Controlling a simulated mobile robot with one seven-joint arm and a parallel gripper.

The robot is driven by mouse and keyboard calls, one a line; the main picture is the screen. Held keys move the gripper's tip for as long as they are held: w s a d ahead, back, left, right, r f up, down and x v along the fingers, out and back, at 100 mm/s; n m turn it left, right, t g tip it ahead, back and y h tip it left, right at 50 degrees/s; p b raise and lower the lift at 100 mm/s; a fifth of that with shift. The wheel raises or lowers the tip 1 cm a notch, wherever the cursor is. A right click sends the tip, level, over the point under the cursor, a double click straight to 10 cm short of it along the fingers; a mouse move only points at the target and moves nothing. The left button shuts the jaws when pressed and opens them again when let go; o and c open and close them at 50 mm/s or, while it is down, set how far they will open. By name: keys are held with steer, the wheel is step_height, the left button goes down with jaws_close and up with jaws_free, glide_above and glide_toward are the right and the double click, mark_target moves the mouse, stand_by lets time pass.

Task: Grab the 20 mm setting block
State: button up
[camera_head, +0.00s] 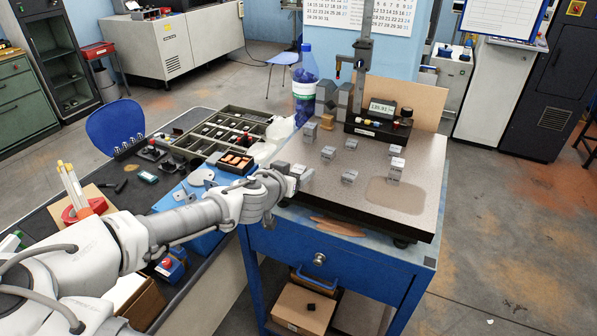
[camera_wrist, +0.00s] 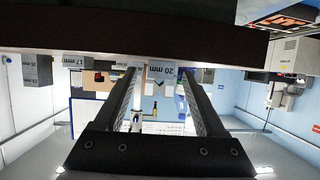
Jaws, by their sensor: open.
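The 20 mm setting block (camera_wrist: 160,71) is a small grey block, its label upside down in the wrist view. It appears between the fingertips of my open gripper (camera_wrist: 160,84), with a gap at each side. How deep it sits between the fingers I cannot tell. In the head view, my gripper (camera_head: 291,180) is low at the left edge of the speckled granite plate (camera_head: 330,205), beside a grey block (camera_head: 306,176). The labels are too small to read there, so I cannot confirm which block that is.
The wrist view is inverted; blocks marked 35 mm (camera_wrist: 37,69) and 17 mm (camera_wrist: 77,62) stand to its left. Several other grey blocks, one at the right (camera_head: 396,169), stand on the plate. A gauge stand (camera_head: 361,70) with a digital readout (camera_head: 382,109) is behind. The plate's front right is clear.

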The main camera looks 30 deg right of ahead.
steer(key=shift+w+d+f, duration=0.1)
steer(key=shift+d, duration=0.1)
jaws_close()
stand_by(0.3)
